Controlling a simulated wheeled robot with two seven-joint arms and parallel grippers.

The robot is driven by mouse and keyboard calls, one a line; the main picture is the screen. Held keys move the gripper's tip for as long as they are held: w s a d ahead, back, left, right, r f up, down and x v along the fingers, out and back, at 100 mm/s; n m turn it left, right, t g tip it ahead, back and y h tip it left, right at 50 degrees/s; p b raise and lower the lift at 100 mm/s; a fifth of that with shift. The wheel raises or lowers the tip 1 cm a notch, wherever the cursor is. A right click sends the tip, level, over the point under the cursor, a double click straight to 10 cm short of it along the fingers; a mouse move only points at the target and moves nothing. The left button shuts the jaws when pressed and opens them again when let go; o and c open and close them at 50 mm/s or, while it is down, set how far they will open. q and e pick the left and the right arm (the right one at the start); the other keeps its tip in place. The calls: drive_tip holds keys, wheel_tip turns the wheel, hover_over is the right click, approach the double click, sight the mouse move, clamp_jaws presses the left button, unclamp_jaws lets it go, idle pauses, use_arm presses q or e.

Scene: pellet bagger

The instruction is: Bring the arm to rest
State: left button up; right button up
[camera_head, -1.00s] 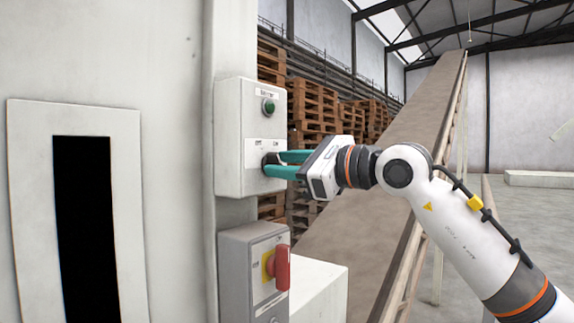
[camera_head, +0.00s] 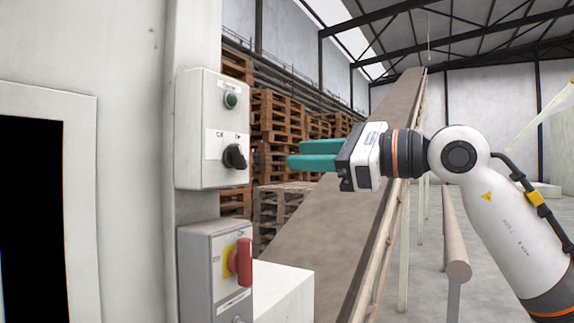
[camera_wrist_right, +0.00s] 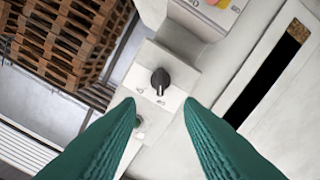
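My right gripper (camera_head: 290,158) has teal fingers pointing left at the upper control box (camera_head: 211,125) on the machine. The fingers are open and empty, with a gap between them and the box. The black rotary knob (camera_head: 235,157) on that box is free of the fingers. In the right wrist view the knob (camera_wrist_right: 160,79) shows beyond and between the two spread fingertips (camera_wrist_right: 159,101). My left gripper is not in view.
A green button (camera_head: 231,100) is above the knob. A lower box with a red switch handle (camera_head: 244,262) is below. A sloping conveyor (camera_head: 345,200) runs behind my right arm, with a railing (camera_head: 457,240) at its right. Stacked pallets (camera_head: 277,120) stand behind.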

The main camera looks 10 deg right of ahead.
drive_tip(key=shift+s+d, duration=0.2)
idle(0.3)
